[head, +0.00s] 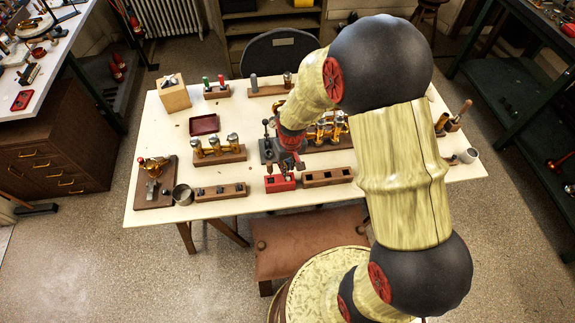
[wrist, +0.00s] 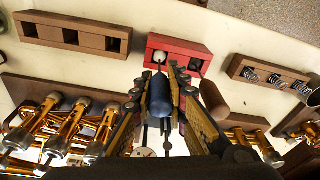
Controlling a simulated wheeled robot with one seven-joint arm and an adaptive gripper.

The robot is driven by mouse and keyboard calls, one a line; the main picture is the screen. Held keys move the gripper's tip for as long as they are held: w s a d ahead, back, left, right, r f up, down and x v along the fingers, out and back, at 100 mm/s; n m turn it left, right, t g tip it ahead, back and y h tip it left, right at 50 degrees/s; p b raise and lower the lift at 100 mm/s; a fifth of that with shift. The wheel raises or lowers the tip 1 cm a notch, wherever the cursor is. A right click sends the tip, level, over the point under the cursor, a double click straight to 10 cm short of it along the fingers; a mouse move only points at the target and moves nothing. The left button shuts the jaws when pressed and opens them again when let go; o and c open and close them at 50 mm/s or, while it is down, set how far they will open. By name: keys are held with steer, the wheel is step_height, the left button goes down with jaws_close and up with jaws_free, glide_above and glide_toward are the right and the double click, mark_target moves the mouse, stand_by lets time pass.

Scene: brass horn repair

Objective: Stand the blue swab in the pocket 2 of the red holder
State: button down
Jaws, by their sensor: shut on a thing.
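The red holder (head: 280,183) is a small block at the front middle of the table; in the wrist view (wrist: 182,45) it shows dark pockets in its top. My gripper (wrist: 161,82) is shut on the blue swab (wrist: 160,97), a dark blue cylinder between the fingers. A pale tip (wrist: 160,57) ahead of the swab lines up with the left pocket in the wrist view; I cannot tell whether it is inside or above it. In the head view my gripper (head: 288,162) is just behind the holder, and the swab cannot be made out there.
A brown block with square pockets (head: 327,177) stands right of the holder, another brown block (head: 221,191) left. Brass valve racks (head: 219,151) stand behind. A tan rounded peg (wrist: 214,100) is close beside one finger in the wrist view. The table's front edge is near.

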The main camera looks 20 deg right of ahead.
steer(key=shift+f, duration=0.25)
steer(key=c, duration=1.7)
jaws_free()
steer(key=r, duration=0.4)
steer(key=s+r, duration=0.1)
steer(key=r, duration=0.7)
steer(key=shift+s, duration=0.2)
steer(key=s+r+t, duration=0.1)
steer(key=s+r, duration=0.5)
steer(key=r, duration=0.1)
steer(key=s+r+t, duration=0.1)
steer(key=s+r, duration=0.5)
steer(key=r, duration=0.1)
steer(key=s+r+t, duration=0.2)
steer(key=s+r, duration=0.4)
steer(key=r, duration=0.1)
steer(key=shift+s+m, duration=0.25)
steer(key=shift+m, duration=0.15)
